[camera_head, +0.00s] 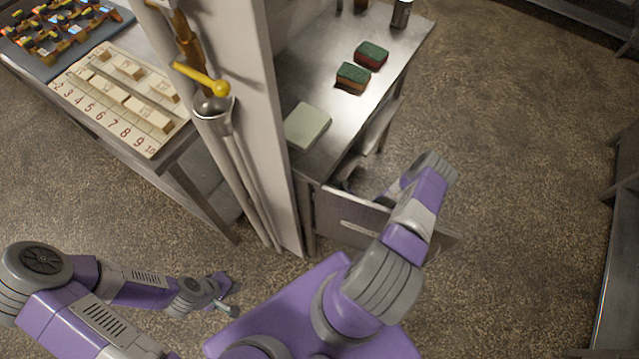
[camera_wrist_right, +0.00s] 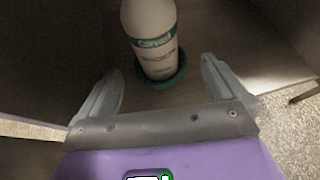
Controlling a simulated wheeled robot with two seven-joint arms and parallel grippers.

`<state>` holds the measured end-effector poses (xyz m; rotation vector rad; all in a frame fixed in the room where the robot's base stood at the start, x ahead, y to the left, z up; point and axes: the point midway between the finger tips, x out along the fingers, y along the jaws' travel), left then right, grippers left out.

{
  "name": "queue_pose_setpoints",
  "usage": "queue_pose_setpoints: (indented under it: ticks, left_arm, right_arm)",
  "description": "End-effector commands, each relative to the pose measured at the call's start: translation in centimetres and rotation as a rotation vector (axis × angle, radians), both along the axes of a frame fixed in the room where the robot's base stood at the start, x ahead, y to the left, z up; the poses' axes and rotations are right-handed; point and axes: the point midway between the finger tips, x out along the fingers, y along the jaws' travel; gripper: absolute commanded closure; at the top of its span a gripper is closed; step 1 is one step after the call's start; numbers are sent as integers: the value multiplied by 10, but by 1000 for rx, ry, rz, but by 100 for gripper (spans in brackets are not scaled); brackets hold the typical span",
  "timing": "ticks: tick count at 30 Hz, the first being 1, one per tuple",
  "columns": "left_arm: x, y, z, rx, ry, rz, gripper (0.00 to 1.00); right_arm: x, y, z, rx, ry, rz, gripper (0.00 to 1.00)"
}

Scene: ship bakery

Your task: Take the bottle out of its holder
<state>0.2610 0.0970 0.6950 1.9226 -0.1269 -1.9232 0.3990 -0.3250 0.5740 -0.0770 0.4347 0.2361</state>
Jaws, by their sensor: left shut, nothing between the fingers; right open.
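In the right wrist view a white bottle (camera_wrist_right: 147,18) with a green label band stands upright. Its base sits in a round green holder (camera_wrist_right: 162,84) inside a dark compartment. My right gripper (camera_wrist_right: 161,66) is open, with one finger on each side of the bottle's lower part in the picture. Gaps show between both fingers and the bottle. In the head view my right arm reaches into the unit under the metal counter, and the bottle, holder and right fingers cannot be made out. My left gripper (camera_head: 229,308) is shut and empty, low over the floor.
A drawer-like grey front panel (camera_head: 352,220) stands beside my right forearm. The metal counter (camera_head: 318,85) holds two sponges (camera_head: 361,66) and a pale green block (camera_head: 306,127). A white post (camera_head: 262,130) separates it from a table with a numbered board (camera_head: 115,100). Floor at right is clear.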

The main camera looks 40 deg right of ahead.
Motion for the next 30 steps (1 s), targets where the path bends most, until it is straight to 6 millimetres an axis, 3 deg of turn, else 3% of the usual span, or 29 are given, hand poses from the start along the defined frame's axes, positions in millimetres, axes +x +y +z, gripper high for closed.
queue_pose_setpoints:
  ticks: [5, 18, 28, 30]
  left_arm:
    - [0, 0, -4, 0, 0, 0, 100]
    - [0, 0, -26, 0, 0, 0, 100]
    - [0, 0, -27, 0, 0, 0, 100]
    - [0, 0, -27, 0, 0, 0, 100]
  right_arm:
    - [23, 13, 6, 31, -45, -10, 1]
    - [74, 25, -18, 29, -43, -7, 1]
    - [83, 26, -20, 29, -42, -10, 1]
    - [83, 26, -20, 30, -42, -9, 9]
